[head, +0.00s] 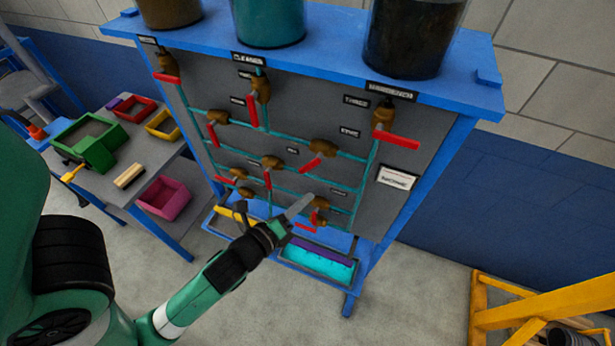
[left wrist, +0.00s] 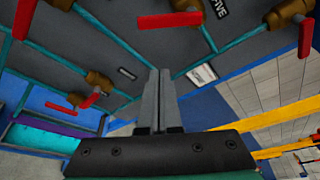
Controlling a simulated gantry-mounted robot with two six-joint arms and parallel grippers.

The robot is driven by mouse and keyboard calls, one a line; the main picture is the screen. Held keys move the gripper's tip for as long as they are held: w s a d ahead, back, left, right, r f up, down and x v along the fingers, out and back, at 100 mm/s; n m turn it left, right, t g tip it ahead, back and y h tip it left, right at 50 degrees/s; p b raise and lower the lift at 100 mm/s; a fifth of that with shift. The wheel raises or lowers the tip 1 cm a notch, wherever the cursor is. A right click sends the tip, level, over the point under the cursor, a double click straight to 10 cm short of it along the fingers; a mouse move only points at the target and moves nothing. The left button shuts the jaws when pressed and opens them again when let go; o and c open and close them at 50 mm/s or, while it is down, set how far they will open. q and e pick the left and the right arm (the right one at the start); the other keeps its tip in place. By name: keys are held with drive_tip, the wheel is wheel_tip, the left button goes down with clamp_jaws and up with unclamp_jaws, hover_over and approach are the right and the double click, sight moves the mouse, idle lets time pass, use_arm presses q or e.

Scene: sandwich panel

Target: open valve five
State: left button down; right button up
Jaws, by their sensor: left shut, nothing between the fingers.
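The label FIVE (head: 349,132) is on the right part of the grey panel (head: 420,140); it also shows at the top of the left wrist view (left wrist: 220,8). Beside it is a brass valve (head: 322,148) with a red handle (head: 311,163), set across its teal pipe. That handle seems to be the one at the top of the left wrist view (left wrist: 170,20). My left gripper (head: 303,201) is shut and empty, below valve five and close to a lower brass valve (head: 320,203). Its closed fingers also show in the left wrist view (left wrist: 160,78). My right gripper is out of view.
Several other red-handled valves and teal pipes cover the panel. Large jars (head: 270,20) stand on the blue top shelf. Trays (head: 318,262) sit below the panel. A side table with coloured bins (head: 165,196) stands left; a yellow frame (head: 540,300) is at lower right.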

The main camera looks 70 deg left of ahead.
sight(311, 164)
use_arm(q)
drive_tip(key=w+a+r+p, duration=0.1)
drive_tip(key=w+a, duration=0.1)
drive_tip(key=a, duration=0.3)
drive_tip(key=shift+w+a, duration=0.15)
drive_tip(key=shift+w, duration=0.15)
drive_tip(key=shift+r+p, duration=0.15)
drive_tip(key=shift+p, duration=0.25)
drive_tip(key=shift+s+a+m+p, duration=0.1)
drive_tip(key=shift+m+p, duration=0.2)
drive_tip(key=shift+p, duration=0.15)
drive_tip(key=shift+r, duration=0.1)
